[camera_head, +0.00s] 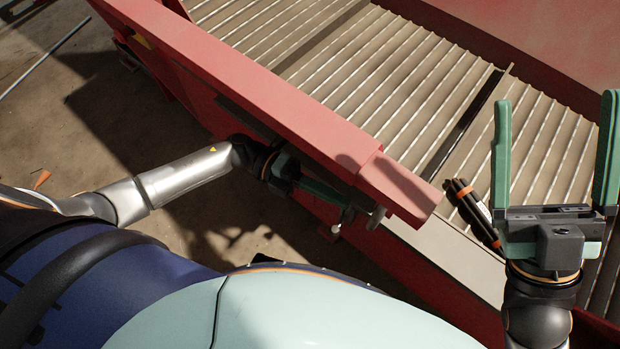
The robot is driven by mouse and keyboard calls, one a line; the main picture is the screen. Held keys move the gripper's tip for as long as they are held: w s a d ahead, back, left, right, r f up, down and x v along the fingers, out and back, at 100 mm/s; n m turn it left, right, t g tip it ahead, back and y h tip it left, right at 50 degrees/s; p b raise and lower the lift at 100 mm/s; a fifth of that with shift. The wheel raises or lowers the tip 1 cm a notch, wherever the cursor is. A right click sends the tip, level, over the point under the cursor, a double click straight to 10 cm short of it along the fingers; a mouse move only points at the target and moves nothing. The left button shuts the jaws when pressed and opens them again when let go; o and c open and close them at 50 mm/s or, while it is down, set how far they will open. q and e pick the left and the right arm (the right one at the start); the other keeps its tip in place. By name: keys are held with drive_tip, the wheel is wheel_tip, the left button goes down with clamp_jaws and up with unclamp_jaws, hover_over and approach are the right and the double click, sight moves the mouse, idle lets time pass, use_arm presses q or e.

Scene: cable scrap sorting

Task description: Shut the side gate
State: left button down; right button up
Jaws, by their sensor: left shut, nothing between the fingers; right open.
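A long red beam (250,95) runs from the upper left to the middle right along the near side of a ribbed conveyor bed (390,85). It seems to be the side gate or its top rail; I cannot tell whether it is open or shut. Its thicker end piece (395,185) juts out over the bed's near edge. My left gripper (345,205) is shut and empty, low on the near side of the beam beside a small metal part (376,216). I cannot tell if it touches. My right gripper (555,120) is open and empty, fingers up, over the bed's right side.
A bundle of short black cables (470,205) with orange bands is close to the left of my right gripper. Dark cross bars (465,125) span the bed. A red wall (540,50) bounds its far side. Bare brown floor (60,130) lies at left.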

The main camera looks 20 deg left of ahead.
use_arm(q)
drive_tip(key=shift+s+d, duration=0.15)
drive_tip(key=shift+d, duration=0.9)
drive_tip(key=shift+s+d, duration=0.1)
drive_tip(key=shift+d, duration=0.9)
use_arm(e)
drive_tip(key=shift+f, duration=0.1)
use_arm(q)
drive_tip(key=shift+d, duration=0.1)
use_arm(e)
drive_tip(key=shift+d, duration=0.1)
